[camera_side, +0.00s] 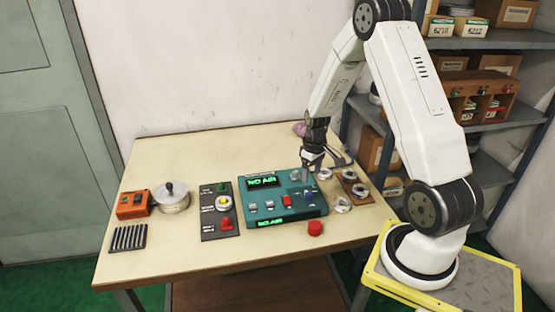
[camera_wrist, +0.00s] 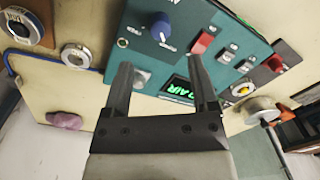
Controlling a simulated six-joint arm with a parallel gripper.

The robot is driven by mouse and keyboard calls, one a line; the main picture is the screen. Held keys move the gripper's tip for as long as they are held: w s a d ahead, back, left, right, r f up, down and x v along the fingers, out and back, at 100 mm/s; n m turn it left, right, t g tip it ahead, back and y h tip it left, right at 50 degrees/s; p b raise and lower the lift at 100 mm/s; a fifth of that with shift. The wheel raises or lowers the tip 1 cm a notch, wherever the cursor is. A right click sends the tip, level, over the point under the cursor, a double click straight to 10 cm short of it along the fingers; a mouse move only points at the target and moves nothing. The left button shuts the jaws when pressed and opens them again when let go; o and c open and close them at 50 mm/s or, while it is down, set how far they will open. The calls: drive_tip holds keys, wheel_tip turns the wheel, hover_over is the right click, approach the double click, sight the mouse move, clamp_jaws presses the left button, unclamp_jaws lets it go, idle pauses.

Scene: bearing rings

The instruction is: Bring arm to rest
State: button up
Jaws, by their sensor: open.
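My gripper (camera_side: 320,162) is above the back right part of the table (camera_side: 200,150), at the back right corner of a teal control box. In the wrist view its two fingers (camera_wrist: 160,75) stand apart with nothing between them. The control box (camera_side: 283,198) has a green lit display reading "NO AIR". In the wrist view the box (camera_wrist: 185,50) appears upside down behind the fingers, with a blue knob and a red switch. Rings also show in the wrist view (camera_wrist: 75,55).
Left are a button panel (camera_side: 220,210), a round metal pot (camera_side: 172,199), an orange box (camera_side: 132,205) and a black slotted rack (camera_side: 128,237). A pink lump (camera_wrist: 65,120) lies behind my gripper. Shelves (camera_side: 485,42) stand right.

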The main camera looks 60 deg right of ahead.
drive_tip(key=shift+a, duration=0.1)
drive_tip(key=shift+w+a+r, duration=0.1)
drive_tip(key=shift+a+r, duration=0.1)
drive_tip(key=shift+a, duration=0.1)
drive_tip(key=s+a+r+n+t, duration=0.1)
drive_tip(key=a+r, duration=0.4)
drive_tip(key=a, duration=0.7)
drive_tip(key=s+a+r+n+t, duration=0.1)
drive_tip(key=s+a+r, duration=0.3)
drive_tip(key=a, duration=0.7)
drive_tip(key=shift+s+a+r+t, duration=0.2)
drive_tip(key=shift+a+r+t, duration=0.15)
drive_tip(key=shift+r, duration=0.2)
